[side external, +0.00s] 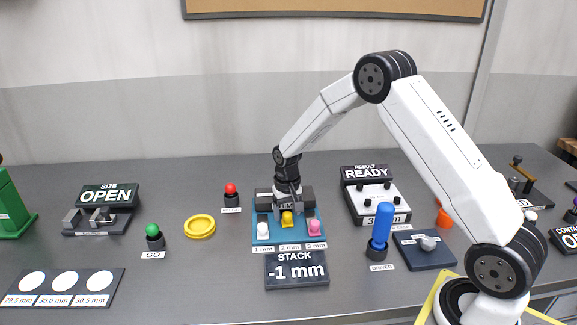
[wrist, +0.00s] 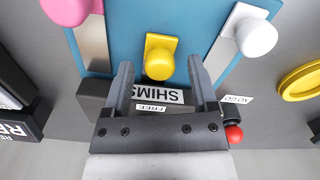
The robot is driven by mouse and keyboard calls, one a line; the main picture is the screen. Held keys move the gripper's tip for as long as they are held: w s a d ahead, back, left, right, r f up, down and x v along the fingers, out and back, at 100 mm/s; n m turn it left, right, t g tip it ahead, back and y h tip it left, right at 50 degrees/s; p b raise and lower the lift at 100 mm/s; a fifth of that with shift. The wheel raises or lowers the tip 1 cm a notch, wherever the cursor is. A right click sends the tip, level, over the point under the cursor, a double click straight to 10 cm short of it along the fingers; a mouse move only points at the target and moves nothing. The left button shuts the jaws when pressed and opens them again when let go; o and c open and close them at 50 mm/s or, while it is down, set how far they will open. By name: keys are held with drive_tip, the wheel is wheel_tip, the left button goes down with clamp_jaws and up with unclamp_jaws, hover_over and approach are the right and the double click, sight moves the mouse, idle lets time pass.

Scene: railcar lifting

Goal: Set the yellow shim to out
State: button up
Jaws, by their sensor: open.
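The yellow shim (side external: 287,220) has a round knob and sits in the middle of the blue board (side external: 259,239), between the white shim (side external: 263,230) and the pink shim (side external: 314,228). It sits nearer the dark SHIMS block than the other two. The wrist view shows the yellow shim (wrist: 159,63) between the fingertips of my gripper (wrist: 160,66). My gripper (side external: 288,200) is open, with a finger on each side of the knob and gaps showing. The white shim (wrist: 253,33) and pink shim (wrist: 68,9) have bare grey tracks on their block side.
A STACK display (side external: 297,271) reads -1 mm in front of the board. A blue-handled driver (side external: 382,229) stands to the right. A yellow ring dish (side external: 200,226) and a red NO GO button (side external: 231,191) are to the left.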

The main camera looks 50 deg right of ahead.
clamp_jaws()
idle(1.3)
